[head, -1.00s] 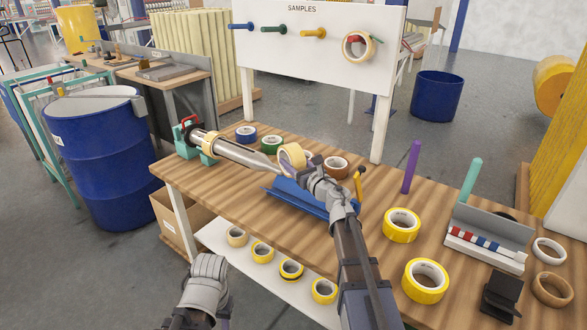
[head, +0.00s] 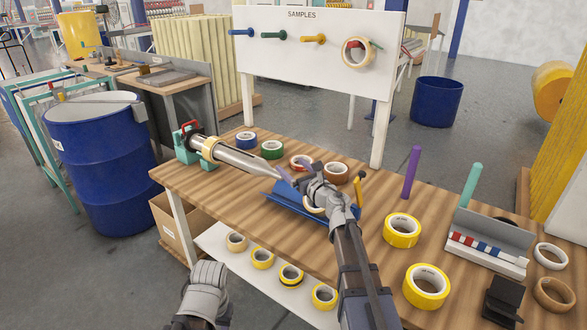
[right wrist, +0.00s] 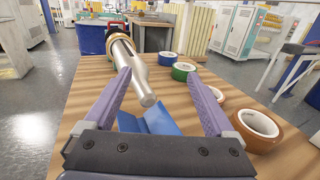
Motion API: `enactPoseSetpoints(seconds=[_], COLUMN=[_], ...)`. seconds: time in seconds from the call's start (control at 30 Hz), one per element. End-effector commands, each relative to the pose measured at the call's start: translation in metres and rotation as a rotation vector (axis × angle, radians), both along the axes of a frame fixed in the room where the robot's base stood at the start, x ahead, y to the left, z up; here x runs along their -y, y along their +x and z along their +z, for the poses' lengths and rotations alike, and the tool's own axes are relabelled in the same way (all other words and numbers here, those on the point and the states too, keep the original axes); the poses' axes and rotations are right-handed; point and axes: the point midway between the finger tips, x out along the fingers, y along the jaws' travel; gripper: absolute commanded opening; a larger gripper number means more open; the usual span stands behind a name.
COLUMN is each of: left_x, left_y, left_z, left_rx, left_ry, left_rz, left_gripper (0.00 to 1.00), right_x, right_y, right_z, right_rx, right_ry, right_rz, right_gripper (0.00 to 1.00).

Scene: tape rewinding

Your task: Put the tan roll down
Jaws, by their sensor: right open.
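A tan roll (head: 314,209) shows partly below my right gripper, at the blue cradle (head: 285,203) on the bench; the gripper and wrist hide much of it. My right gripper (head: 290,178) is above the cradle, by the tip of the metal spindle (head: 245,160). In the right wrist view its two purple fingers (right wrist: 160,80) are spread wide, with nothing between their tips but the spindle end beyond. The tan roll cannot be made out there. Another tan roll (head: 209,148) sits around the spindle. My left arm's wrist shows at the bottom; its fingers do not.
Blue (head: 246,140), green (head: 271,149), red-and-white (head: 300,163) and brown (head: 336,173) rolls lie behind the cradle. Two yellow rolls (head: 402,231) are to the right. A purple post (head: 410,173) stands near them. Bare wood lies in front of the cradle.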

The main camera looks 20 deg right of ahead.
Motion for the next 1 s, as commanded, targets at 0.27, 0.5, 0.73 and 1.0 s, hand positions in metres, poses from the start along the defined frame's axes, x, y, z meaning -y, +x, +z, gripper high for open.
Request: enactPoseSetpoints(seconds=[0.27, 0.5, 0.73, 1.0], left_x=[0.000, 0.000, 0.000, 0.000], left_y=[0.000, 0.000, 0.000, 0.000], left_z=[0.005, 0.005, 0.005, 0.005], left_rx=[0.000, 0.000, 0.000, 0.000], left_ry=[0.000, 0.000, 0.000, 0.000], left_rz=[0.000, 0.000, 0.000, 0.000], left_gripper=[0.41, 0.41, 0.41, 0.41], right_x=[0.008, 0.021, 0.030, 0.032], right_y=[-0.033, -0.081, -0.109, -0.116], right_z=[0.005, 0.005, 0.005, 0.005], right_rx=[0.000, 0.000, 0.000, 0.000], right_ry=[0.000, 0.000, 0.000, 0.000], right_rz=[-0.003, -0.003, -0.002, 0.000], right_gripper=[0.90, 0.90, 0.90, 0.90])
